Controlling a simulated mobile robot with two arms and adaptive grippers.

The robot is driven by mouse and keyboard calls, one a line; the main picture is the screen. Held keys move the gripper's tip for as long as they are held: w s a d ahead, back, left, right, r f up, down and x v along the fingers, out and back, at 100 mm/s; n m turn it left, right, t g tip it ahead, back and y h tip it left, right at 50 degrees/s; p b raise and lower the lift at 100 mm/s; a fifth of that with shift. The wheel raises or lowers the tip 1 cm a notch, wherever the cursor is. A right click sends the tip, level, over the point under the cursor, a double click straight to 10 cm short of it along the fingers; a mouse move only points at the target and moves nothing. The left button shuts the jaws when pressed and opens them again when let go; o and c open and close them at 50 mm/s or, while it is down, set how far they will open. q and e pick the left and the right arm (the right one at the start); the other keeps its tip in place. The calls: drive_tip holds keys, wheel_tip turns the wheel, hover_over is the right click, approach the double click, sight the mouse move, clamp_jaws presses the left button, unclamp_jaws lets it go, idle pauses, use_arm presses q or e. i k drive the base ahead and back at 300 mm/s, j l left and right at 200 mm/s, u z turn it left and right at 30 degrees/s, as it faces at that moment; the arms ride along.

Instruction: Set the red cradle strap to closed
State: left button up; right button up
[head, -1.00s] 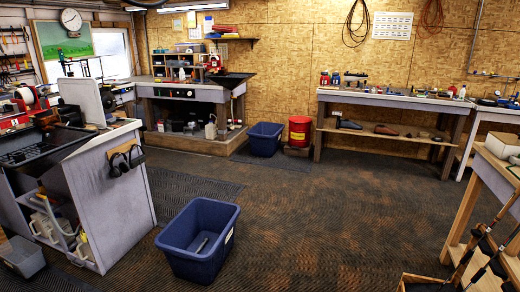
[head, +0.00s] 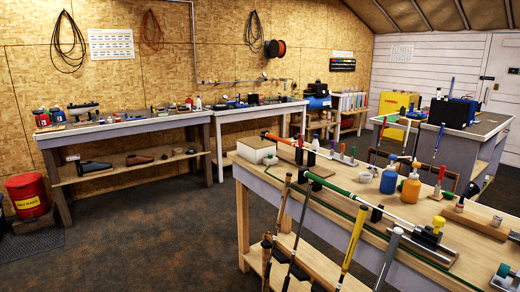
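No red cradle strap can be told apart for certain at this size. Dark supports stand under or beside this club. Behind it, another club with a red-orange grip (head: 283,139) lies across the bench. Small red parts stand near the clubs, but they are too small to identify. Neither of my grippers shows in the head view.
Several clubs lean upright along the bench's near side, one with a yellow grip (head: 353,238). An orange bottle (head: 411,188) and a blue bottle (head: 390,180) stand on the bench. A red can (head: 27,194) stands far left.

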sight(299, 138)
drive_tip(key=i+j+z, duration=0.15)
drive_tip(key=i+z, duration=0.2)
drive_tip(key=i+j+z, duration=0.1)
drive_tip(key=z, duration=0.65)
drive_tip(key=k+j, duration=0.05)
